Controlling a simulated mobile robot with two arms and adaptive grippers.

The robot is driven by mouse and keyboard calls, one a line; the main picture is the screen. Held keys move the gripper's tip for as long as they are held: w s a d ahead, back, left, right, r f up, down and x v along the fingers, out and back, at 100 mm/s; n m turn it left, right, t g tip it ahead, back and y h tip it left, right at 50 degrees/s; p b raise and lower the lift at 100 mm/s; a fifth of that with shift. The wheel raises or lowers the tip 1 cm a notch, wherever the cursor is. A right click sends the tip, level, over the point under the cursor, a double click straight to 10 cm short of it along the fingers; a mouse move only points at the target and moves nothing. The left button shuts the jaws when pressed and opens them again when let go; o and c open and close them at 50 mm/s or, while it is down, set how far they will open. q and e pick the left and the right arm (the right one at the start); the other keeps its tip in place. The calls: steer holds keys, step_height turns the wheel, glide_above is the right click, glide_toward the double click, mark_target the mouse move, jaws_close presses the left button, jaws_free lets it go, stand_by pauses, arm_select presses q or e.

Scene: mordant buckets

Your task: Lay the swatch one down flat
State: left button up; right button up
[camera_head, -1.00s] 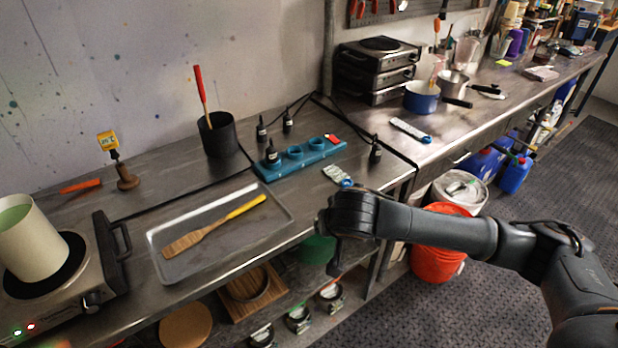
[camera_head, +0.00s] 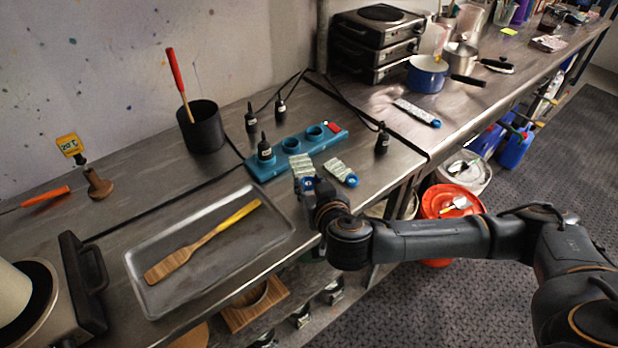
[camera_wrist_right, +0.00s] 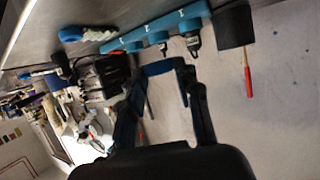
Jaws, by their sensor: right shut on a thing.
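My right gripper (camera_head: 306,188) is shut on a swatch (camera_head: 301,165), a pale striped card with a blue end, near the bench's front edge, left of a second swatch. I cannot tell its exact tilt or whether it touches the bench. In the right wrist view, a blue part (camera_wrist_right: 160,67) shows at my right gripper's fingers (camera_wrist_right: 186,82). The second similar swatch (camera_head: 336,168) lies on the bench just right of the gripper. A third swatch (camera_head: 415,111) lies on the bench farther right. My left gripper is not in view.
A blue holder (camera_head: 328,141) with dark bottles stands behind the swatches. A metal tray (camera_head: 160,258) with a wooden spatula (camera_head: 200,243) lies to the left. A small bottle (camera_head: 382,141) stands at right. Bare bench (camera_head: 350,205) shows near the front edge.

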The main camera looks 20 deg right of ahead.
steer(key=f+b, duration=0.2)
steer(key=f, duration=0.1)
steer(key=shift+w+f, duration=0.2)
step_height(320, 180, down, 3)
steer(key=b, duration=0.2)
steer(key=shift+f+b, duration=0.1)
steer(key=shift+b, duration=0.2)
steer(key=shift+f+b, duration=0.5)
steer(key=shift+f, duration=0.4)
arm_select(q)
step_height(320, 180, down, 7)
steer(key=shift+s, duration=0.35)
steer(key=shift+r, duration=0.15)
arm_select(e)
steer(key=o, duration=1)
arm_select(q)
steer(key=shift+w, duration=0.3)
